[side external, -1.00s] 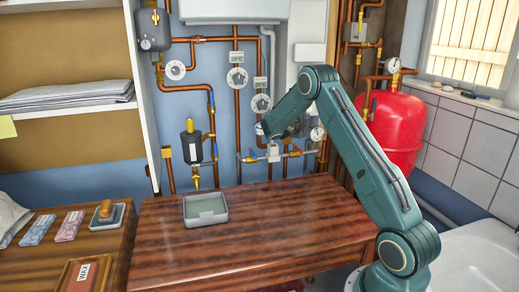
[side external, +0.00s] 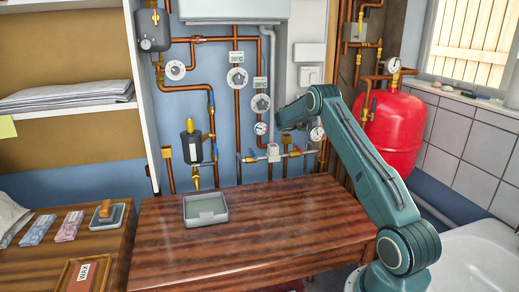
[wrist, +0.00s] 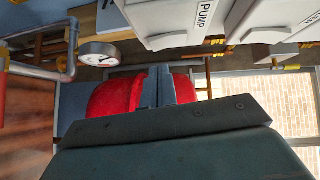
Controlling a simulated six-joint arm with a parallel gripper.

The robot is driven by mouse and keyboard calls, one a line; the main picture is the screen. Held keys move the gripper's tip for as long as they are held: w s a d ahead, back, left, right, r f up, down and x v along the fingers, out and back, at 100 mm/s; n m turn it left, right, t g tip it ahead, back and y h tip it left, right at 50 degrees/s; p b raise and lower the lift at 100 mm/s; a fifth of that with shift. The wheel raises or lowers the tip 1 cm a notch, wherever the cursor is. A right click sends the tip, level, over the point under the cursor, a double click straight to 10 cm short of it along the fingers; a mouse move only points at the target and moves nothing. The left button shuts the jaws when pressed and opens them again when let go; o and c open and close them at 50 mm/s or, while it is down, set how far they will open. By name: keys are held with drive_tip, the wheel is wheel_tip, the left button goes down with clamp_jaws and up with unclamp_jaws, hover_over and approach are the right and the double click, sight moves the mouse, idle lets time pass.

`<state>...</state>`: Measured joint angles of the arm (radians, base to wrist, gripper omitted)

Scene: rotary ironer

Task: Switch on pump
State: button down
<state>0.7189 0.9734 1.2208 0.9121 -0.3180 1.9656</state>
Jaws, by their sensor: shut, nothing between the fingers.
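A white box lettered PUMP (wrist: 175,18) is at the top of the wrist view, partly cut off. In the side view an upper white box (side external: 309,52) and a lower white box (side external: 308,75) hang on the wall above my arm's bend; their lettering is too small to read there. My gripper (wrist: 167,86) is shut and empty in the wrist view, apart from the PUMP box in the picture. In the side view my wrist is in front of the pipework, below and left of the lower white box, and my fingertips cannot be made out.
A red tank (side external: 395,133) stands right of my arm, with copper pipes around it. Several dials and valves line the blue wall. A grey tray (side external: 206,217) sits on the wooden table (side external: 270,235), which is otherwise clear.

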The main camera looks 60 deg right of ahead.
drive_tip(key=shift+w+d+f, duration=0.15)
drive_tip(key=shift+w+d, duration=0.6)
drive_tip(key=shift+w+d+f, duration=0.1)
drive_tip(key=shift+w+d, duration=0.05)
drive_tip(key=shift+w, duration=0.05)
drive_tip(key=shift+s, duration=0.2)
idle(0.4)
drive_tip(key=s+a+f, duration=0.1)
drive_tip(key=s+a, duration=0.1)
drive_tip(key=a, duration=1)
drive_tip(key=shift+s+a+f, duration=0.15)
drive_tip(key=shift+s+a, duration=0.05)
drive_tip(key=shift+a, duration=0.2)
